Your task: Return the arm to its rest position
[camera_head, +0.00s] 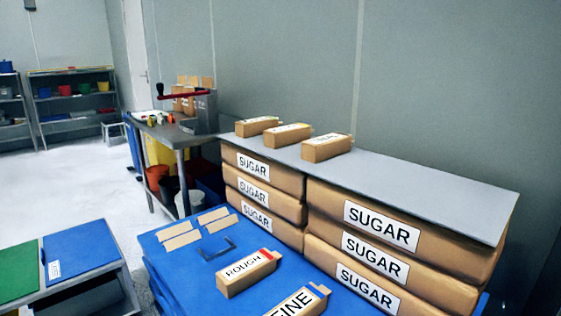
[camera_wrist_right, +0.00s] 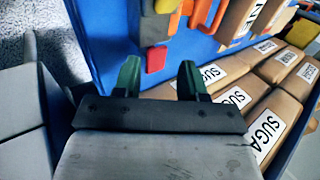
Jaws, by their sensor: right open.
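My right gripper (camera_wrist_right: 160,77) shows in the right wrist view. Its two dark green fingers stand wide apart with nothing held between them. It is above or beside a blue surface (camera_wrist_right: 95,22), with stacked sugar bags (camera_wrist_right: 235,97) to its right. No gripper or arm shows in the head view, and my left arm is in neither view.
In the head view, a blue pallet top (camera_head: 180,264) carries a box marked ROUGH (camera_head: 246,272) and another reading INE (camera_head: 297,303). Sugar bags (camera_head: 380,228) are stacked under a grey board (camera_head: 400,181). A metal table (camera_head: 165,133) stands behind; the floor (camera_head: 70,190) at left is clear.

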